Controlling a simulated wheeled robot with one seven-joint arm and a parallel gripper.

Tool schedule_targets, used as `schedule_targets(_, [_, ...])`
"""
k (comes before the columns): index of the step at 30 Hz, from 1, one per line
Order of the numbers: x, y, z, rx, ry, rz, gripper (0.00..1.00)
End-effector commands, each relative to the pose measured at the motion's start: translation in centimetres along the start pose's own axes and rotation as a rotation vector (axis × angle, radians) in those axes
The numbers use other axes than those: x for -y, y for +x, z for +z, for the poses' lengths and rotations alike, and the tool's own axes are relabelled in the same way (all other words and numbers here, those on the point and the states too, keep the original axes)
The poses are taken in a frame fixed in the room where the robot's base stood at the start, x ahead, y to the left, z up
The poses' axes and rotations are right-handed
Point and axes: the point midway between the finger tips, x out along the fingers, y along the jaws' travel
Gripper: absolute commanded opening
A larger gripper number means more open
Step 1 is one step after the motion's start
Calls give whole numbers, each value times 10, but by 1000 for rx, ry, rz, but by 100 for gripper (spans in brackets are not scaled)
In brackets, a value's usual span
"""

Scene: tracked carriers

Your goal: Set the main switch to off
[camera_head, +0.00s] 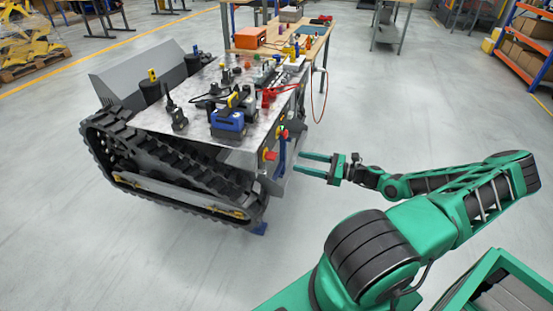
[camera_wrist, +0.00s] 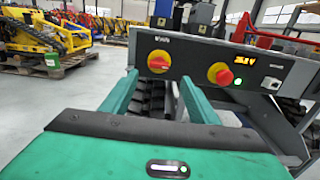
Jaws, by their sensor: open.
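The main switch is a red rotary knob on a yellow-orange plate (camera_wrist: 158,61), at the left of the dark panel in the wrist view. Its handle looks roughly horizontal. It also shows small on the carrier's end face in the head view (camera_head: 269,155). My gripper (camera_head: 300,162) is open and empty, pointing at that panel with a gap before it. In the wrist view my gripper (camera_wrist: 160,77) has one green finger on each side, its tips just below and around the knob's width. The knob's label is too blurred to read.
A red mushroom button on yellow (camera_wrist: 220,73) sits right of the switch, near a lit voltage display (camera_wrist: 242,59) and a green light (camera_wrist: 238,82). The tracked carrier (camera_head: 150,118) bears several devices and cables on top. Floor around it is clear; a workbench (camera_head: 318,42) stands behind.

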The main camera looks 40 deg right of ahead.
Motion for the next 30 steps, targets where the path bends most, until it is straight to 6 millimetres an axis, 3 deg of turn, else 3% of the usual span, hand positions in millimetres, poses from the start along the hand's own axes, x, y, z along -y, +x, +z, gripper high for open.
schedule_targets(15, [-2, 83, 0, -1, -1, 5, 55])
schedule_targets(21, [-2, 98, 0, -1, -1, 3, 55])
schedule_targets(30, [-2, 100, 0, -2, -2, 3, 55])
